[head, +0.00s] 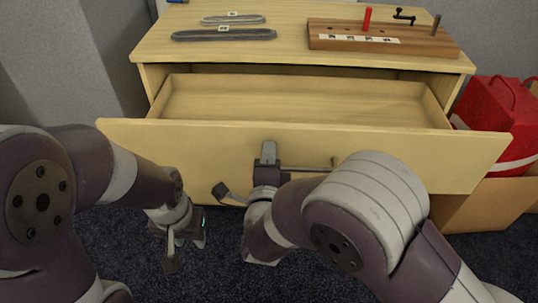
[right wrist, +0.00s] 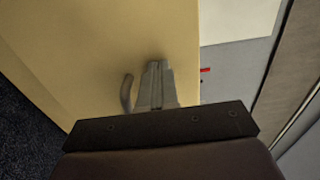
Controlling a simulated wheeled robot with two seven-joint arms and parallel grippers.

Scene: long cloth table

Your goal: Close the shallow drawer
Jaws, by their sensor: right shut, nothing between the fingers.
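The shallow drawer (head: 290,100) is pulled out of the wooden cabinet, and its inside is empty. Its front panel (head: 450,160) faces me, with a thin bar handle (head: 322,167) near the middle. My right gripper (head: 268,152) is shut and empty, with its fingertips at the front panel by the handle's left end. In the right wrist view the shut fingers (right wrist: 157,72) point at the pale panel (right wrist: 120,45), next to the curved end of the handle (right wrist: 127,92); contact is unclear. My left gripper (head: 186,240) hangs low to the left, below the drawer; its finger opening is unclear.
The cabinet top (head: 285,40) holds a wooden block (head: 425,45) with a red peg and two grey looped items (head: 225,35). A red bag (head: 495,115) stands in a box (head: 480,207) at the right. Dark carpet (head: 100,240) lies below.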

